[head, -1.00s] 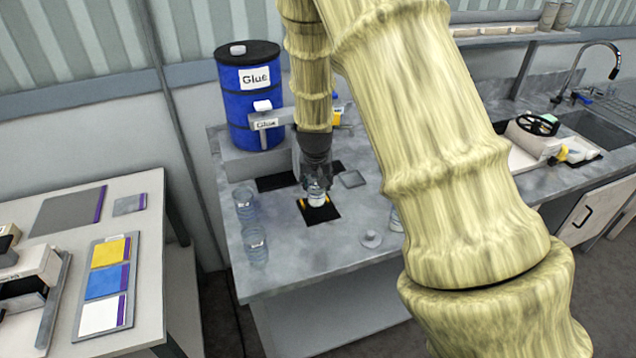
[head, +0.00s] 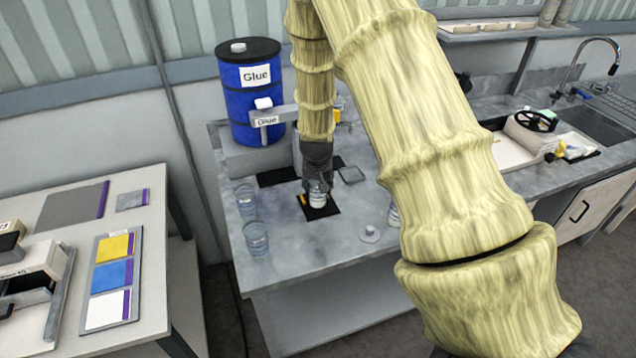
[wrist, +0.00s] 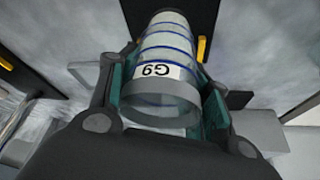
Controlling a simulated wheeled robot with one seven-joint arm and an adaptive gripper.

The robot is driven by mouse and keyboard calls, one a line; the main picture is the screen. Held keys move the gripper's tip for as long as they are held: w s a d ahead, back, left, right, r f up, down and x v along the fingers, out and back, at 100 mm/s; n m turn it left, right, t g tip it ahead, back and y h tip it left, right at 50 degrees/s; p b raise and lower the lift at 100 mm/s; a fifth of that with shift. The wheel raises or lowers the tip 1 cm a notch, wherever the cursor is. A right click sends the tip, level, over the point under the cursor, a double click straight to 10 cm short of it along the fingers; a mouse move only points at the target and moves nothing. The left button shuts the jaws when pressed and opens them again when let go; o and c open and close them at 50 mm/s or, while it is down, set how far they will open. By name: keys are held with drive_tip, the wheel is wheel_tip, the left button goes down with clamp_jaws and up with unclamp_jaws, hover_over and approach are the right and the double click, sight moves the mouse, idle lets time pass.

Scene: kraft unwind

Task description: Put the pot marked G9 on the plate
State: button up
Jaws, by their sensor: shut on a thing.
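The pot marked G9 (wrist: 162,70) is a clear round jar with blue rings and a white label, which reads upside down in the wrist view. My gripper (wrist: 163,98) is shut on it, with a teal finger pad on each side. In the head view my gripper (head: 317,182) points down and the pot (head: 318,199) is over or on a black square plate (head: 331,208). I cannot tell whether the pot's base touches it. A yellow strip lies by the plate's left edge in the head view.
Two similar jars stand at left, one (head: 246,200) behind the other (head: 257,240). A round lid (head: 370,234) lies front right, beside a jar (head: 393,215) partly hidden by my arm.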

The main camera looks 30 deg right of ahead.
drive_tip(key=o, duration=1)
drive_tip(key=shift+o, duration=0.2)
drive_tip(key=shift+a+r, duration=0.1)
drive_tip(key=shift+r, duration=0.4)
drive_tip(key=b+v, duration=0.3)
drive_tip(key=v, duration=0.8)
drive_tip(key=shift+s+r, duration=0.1)
